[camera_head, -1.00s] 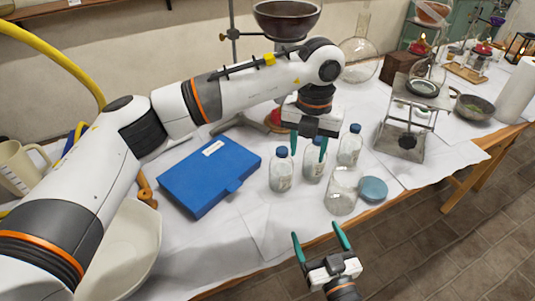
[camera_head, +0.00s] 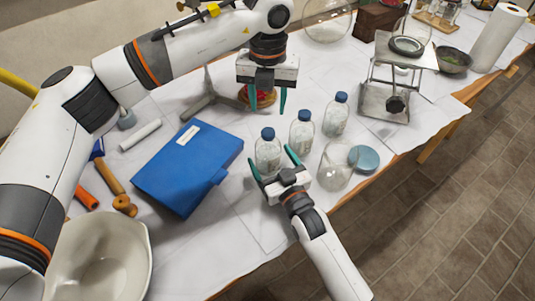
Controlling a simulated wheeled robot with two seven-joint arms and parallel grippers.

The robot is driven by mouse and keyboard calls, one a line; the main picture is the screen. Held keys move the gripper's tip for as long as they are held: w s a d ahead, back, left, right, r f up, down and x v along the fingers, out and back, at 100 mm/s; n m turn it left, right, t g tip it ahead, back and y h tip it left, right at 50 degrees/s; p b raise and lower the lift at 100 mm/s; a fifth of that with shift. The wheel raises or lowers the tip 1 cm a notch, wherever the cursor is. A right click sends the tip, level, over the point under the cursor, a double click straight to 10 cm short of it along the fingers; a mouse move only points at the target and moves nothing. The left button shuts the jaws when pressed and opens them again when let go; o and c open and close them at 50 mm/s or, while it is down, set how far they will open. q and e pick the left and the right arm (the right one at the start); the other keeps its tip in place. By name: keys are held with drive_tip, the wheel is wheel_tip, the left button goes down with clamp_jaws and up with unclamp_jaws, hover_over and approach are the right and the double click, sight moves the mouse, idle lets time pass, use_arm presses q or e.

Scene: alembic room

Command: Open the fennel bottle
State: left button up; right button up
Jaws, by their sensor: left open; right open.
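Three clear glass bottles with blue caps stand upright in a slanting row on the white-covered table: a left one (camera_head: 267,156), a middle one (camera_head: 301,135) and a right one (camera_head: 335,119). Their labels are too small to read, so I cannot tell which is fennel. My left gripper (camera_head: 268,107) is open and empty, fingers down, above and behind the left bottle's cap. My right gripper (camera_head: 272,160) is open at the left bottle, one finger on each side of its lower body. I cannot tell if the fingers touch it. My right gripper's palm hides the bottle's base.
A wide glass jar (camera_head: 335,167) and a round blue lid (camera_head: 365,158) stand right of my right gripper, near the table edge. A blue case (camera_head: 187,168) lies left. A metal stand (camera_head: 385,101) is at right, a pale bowl (camera_head: 100,262) at lower left.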

drive_tip(key=shift+x, duration=1.5)
